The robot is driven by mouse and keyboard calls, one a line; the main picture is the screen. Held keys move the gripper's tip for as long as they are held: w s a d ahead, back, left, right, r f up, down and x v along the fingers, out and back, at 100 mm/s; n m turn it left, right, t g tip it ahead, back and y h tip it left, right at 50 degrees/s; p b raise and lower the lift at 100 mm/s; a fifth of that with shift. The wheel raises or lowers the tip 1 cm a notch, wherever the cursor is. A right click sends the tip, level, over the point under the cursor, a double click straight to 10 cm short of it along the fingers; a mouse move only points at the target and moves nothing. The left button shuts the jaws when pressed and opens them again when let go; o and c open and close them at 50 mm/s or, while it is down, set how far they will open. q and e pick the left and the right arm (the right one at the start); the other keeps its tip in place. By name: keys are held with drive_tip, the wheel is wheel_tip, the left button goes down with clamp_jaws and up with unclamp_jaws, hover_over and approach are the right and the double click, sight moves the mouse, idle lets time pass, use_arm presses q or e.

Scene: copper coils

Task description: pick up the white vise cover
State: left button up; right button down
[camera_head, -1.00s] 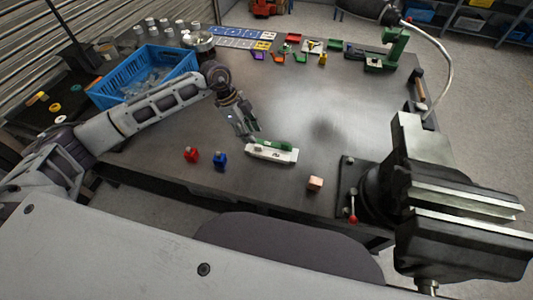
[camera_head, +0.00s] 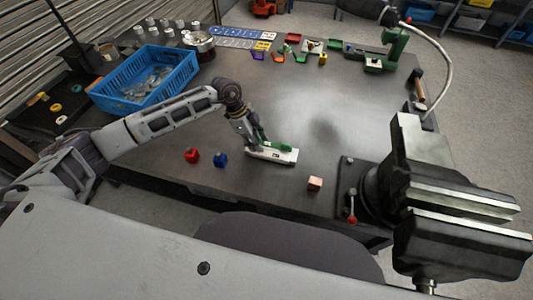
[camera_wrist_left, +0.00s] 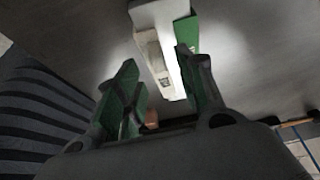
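The white vise cover (camera_head: 272,155) lies on the dark workbench, with a green part (camera_head: 279,146) along its far side. In the left wrist view the white cover (camera_wrist_left: 160,55) and its green side (camera_wrist_left: 187,38) show beyond my fingers. My left gripper (camera_head: 256,144) is at the cover's left end, just above it; I cannot tell whether it touches. In the left wrist view its two green-lined fingers (camera_wrist_left: 160,85) stand apart, with the cover's lower end between or just beyond them. My right gripper is not in view.
A large black vise (camera_head: 440,200) stands at the bench's right edge. A copper-coloured block (camera_head: 315,183), a red piece (camera_head: 191,156) and a blue piece (camera_head: 220,160) lie near the front edge. A blue crate (camera_head: 145,78) stands at left. The bench's centre is clear.

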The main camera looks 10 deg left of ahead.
sight(270, 154)
use_arm(q)
drive_tip(key=shift+x, duration=1.2)
clamp_jaws()
